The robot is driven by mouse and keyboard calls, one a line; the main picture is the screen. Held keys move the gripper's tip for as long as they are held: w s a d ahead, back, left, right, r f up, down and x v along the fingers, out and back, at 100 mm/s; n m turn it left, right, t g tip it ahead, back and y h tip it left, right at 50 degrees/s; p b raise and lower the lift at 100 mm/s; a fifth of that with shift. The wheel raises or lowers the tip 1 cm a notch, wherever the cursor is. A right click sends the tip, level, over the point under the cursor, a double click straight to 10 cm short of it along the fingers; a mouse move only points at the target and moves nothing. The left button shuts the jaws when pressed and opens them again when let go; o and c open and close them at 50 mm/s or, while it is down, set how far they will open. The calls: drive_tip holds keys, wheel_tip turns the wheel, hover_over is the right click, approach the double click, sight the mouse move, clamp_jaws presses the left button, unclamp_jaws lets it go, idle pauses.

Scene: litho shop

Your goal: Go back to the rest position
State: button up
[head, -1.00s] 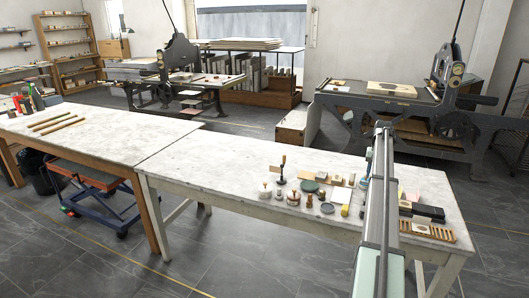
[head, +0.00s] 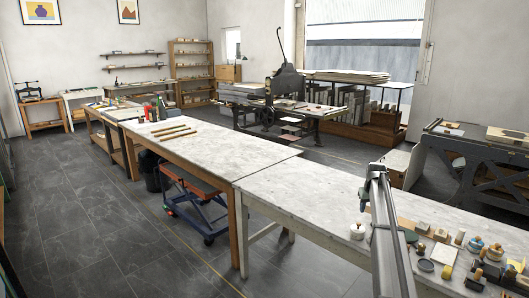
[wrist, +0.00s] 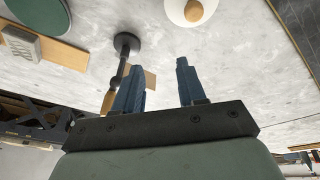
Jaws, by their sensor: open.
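My gripper shows in the wrist view (wrist: 160,85), with its two dark blue fingers apart and nothing between them. It is above the pale marble-like tabletop. A white round pot with a wooden knob (wrist: 194,10) is beyond the fingers. In the head view my arm reaches over the near table (head: 320,215) at the right, and the gripper itself is hidden there.
Inkers, jars and small tools crowd the table's right end, including a white pot (head: 357,230) and a dark disc (head: 426,265). A second table (head: 215,152) adjoins at the left with wooden sticks. A blue and orange lift cart (head: 195,195) stands below. Floor at left is clear.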

drive_tip(key=w+a+f+n+t, duration=0.1)
drive_tip(key=a+f+n, duration=0.15)
drive_tip(key=a, duration=0.75)
drive_tip(key=a+f+n, duration=0.1)
drive_tip(key=a+f, duration=0.3)
drive_tip(key=a, duration=0.6)
drive_tip(key=s+a+f+g+y, duration=0.1)
drive_tip(key=s+a+f, duration=0.1)
drive_tip(key=s+f, duration=0.6)
drive_tip(key=s+a+f+g, duration=0.1)
drive_tip(key=s+a+f, duration=0.3)
drive_tip(key=f, duration=0.6)
drive_tip(key=s+a+f+m+g, duration=0.1)
drive_tip(key=s+f, duration=0.5)
drive_tip(key=s, duration=0.3)
drive_tip(key=s+f+g, duration=0.2)
drive_tip(key=s+f, duration=0.4)
drive_tip(key=s, duration=0.4)
drive_tip(key=s+a+f+m+g, duration=0.1)
drive_tip(key=s+f, duration=0.6)
drive_tip(key=s, duration=0.2)
drive_tip(key=s+f+g, duration=0.2)
drive_tip(key=s, duration=1.5)
drive_tip(key=s+a+f+m+g, duration=0.1)
drive_tip(key=s+f+g, duration=0.1)
drive_tip(key=s, duration=1.6)
drive_tip(key=shift+a+f+g, duration=0.15)
drive_tip(key=shift+f+g, duration=0.1)
drive_tip(key=shift+g, duration=0.35)
